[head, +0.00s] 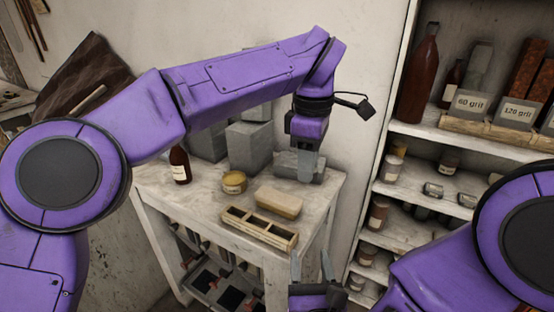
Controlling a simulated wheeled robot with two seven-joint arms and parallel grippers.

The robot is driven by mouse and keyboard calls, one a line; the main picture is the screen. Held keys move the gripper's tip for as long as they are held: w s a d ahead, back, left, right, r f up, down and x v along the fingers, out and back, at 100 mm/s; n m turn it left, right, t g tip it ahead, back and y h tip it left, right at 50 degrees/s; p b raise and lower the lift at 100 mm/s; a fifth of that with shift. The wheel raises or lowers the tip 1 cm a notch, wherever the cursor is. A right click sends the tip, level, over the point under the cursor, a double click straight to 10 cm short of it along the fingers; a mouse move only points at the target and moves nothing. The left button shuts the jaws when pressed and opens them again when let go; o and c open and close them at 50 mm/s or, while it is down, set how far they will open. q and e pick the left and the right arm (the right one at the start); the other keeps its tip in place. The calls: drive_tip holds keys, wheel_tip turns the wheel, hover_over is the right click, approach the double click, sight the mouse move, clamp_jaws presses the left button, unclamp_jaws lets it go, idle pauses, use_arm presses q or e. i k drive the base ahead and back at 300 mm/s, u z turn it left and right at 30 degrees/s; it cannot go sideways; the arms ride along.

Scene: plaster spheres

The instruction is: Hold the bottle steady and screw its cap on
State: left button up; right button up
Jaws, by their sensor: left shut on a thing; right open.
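A dark brown bottle (180,167) with a pale label stands upright at the left of the worktable (205,205), clear of both grippers. I cannot tell whether a cap is on it. My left gripper (306,172) points down over the table's back right, beside a low grey block (318,168). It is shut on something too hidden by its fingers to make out. I cannot pick out a loose cap. My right gripper (312,262) is open and empty, fingers up, in front of the table's right side.
A round yellow-lidded tin (234,182), a tan block (279,202) and a wooden divided tray (259,228) stand on the table. Grey blocks (249,145) stand at the back. Shelves (400,222) with bottles and jars rise at the right. The table's front left is clear.

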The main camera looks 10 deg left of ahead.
sight(178, 158)
drive_tip(key=u, duration=2.6)
drive_tip(key=i, duration=2.35)
drive_tip(key=z, duration=3.45)
drive_tip(key=i, duration=0.5)
drive_tip(key=u, duration=0.1)
